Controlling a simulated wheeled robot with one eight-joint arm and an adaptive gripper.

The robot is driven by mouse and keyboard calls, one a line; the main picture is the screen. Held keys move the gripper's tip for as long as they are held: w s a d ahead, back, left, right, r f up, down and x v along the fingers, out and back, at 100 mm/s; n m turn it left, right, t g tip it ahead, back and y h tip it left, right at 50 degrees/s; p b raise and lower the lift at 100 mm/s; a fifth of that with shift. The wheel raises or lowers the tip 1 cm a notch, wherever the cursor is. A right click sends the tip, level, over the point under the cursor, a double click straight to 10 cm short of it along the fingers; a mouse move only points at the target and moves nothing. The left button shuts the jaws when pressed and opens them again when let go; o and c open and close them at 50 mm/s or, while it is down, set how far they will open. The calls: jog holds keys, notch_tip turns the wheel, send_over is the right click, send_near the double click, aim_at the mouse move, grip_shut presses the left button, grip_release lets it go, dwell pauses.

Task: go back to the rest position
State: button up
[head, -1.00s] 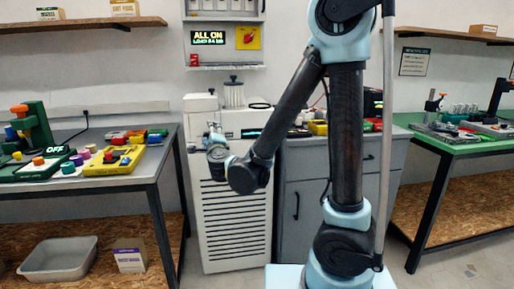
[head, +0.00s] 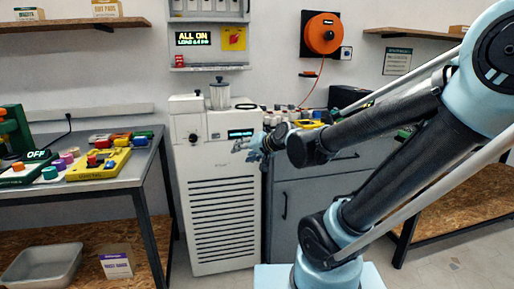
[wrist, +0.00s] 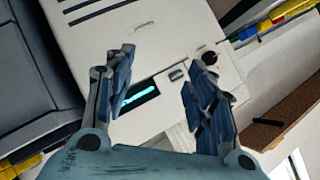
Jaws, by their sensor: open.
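My gripper (head: 256,147) is in front of the upper right part of the white cabinet machine (head: 215,215) in the head view. In the wrist view my gripper (wrist: 163,85) shows its two blue-grey fingers spread apart with nothing between them. Behind the gap is the machine's white top panel (wrist: 120,45) with a lit display (wrist: 137,98). The display also shows in the head view (head: 240,133).
A grey cabinet (head: 285,205) stands right of the machine. An orange reel (head: 322,33) hangs on the wall. Shelves are above. Floor shows at the front left.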

jog(key=s+d+f+g+h, duration=0.3)
jog(key=s+d+f, duration=0.3)
jog(key=s+d, duration=0.3)
jog(key=s+d+f+g+h, duration=0.4)
jog(key=s+d+f, duration=0.3)
jog(key=s+d, duration=0.3)
jog(key=d+h, duration=0.1)
jog(key=d, duration=0.3)
jog(key=shift+d+f+n, duration=0.15)
jog(key=shift+d+n, duration=0.2)
jog(key=shift+n, duration=0.05)
jog(key=shift+w, duration=0.1)
jog(key=shift+w+f, duration=0.2)
jog(key=shift+w, duration=0.25)
